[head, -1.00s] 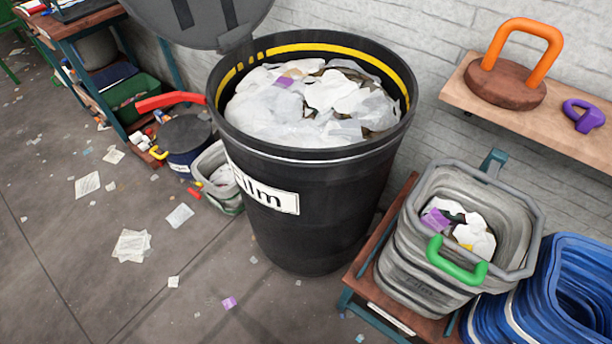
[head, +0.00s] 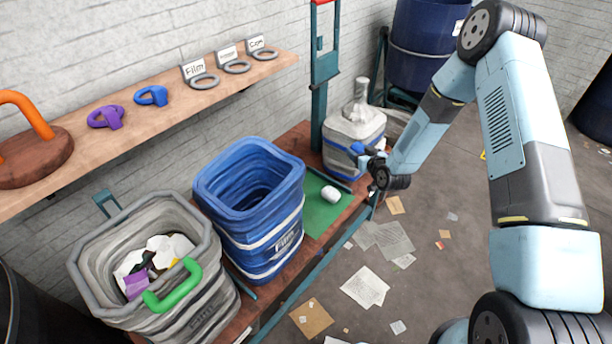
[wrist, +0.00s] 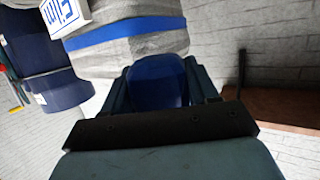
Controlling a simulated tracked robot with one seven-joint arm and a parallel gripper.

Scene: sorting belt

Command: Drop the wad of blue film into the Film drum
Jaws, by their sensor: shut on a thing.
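My gripper (head: 374,168) is shut on the wad of blue film (head: 357,148), in front of a grey wrapped bundle with a blue band at the far end of the bench. In the wrist view the wad (wrist: 155,85) sits between the two fingers of my gripper (wrist: 160,88).
A grey bin (head: 90,282) with scraps and a blue bin (head: 232,222) marked Film stand on the bench. The grey bundle (head: 352,128) stands beyond a green mat (head: 322,212). A shelf (head: 150,115) holds tags and handles. Papers litter the floor.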

